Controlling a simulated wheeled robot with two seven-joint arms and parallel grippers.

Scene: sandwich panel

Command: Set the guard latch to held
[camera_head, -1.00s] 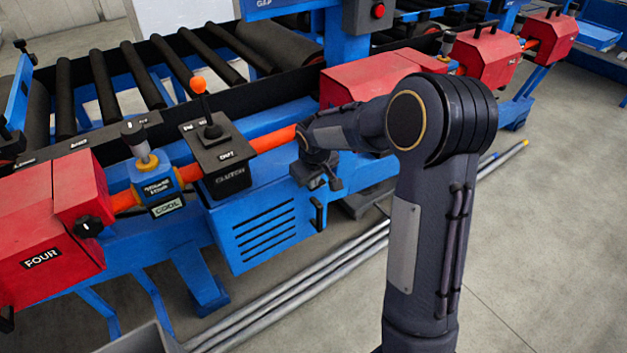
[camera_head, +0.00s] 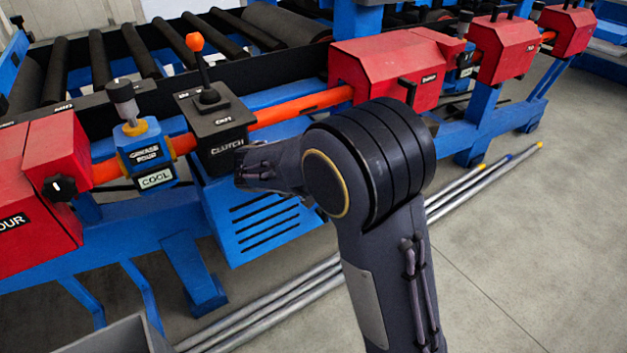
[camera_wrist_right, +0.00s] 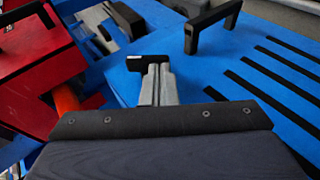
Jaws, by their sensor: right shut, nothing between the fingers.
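The blue guard cover with black slots (camera_head: 265,225) is on the machine's front, below the clutch box; it also shows in the wrist view (camera_wrist_right: 235,75). A black bar handle (camera_wrist_right: 212,24) stands on the cover there. My right gripper (camera_head: 242,172) is in front of the cover's upper part, below the clutch box. In the wrist view its grey fingers (camera_wrist_right: 155,85) are shut and empty, apart from the bar handle. A black-tipped grey piece (camera_wrist_right: 130,24) lies just beyond them; I cannot tell whether it is the latch. No latch marking is readable. My left gripper is out of view.
The clutch box (camera_head: 212,115) has an orange-knobbed lever (camera_head: 200,62). Left of it is a blue grease unit (camera_head: 146,150) marked COOL. Red housings (camera_head: 390,68) and an orange shaft (camera_head: 300,104) run along the machine. Long rods (camera_head: 490,180) lie on the floor. Floor at right is clear.

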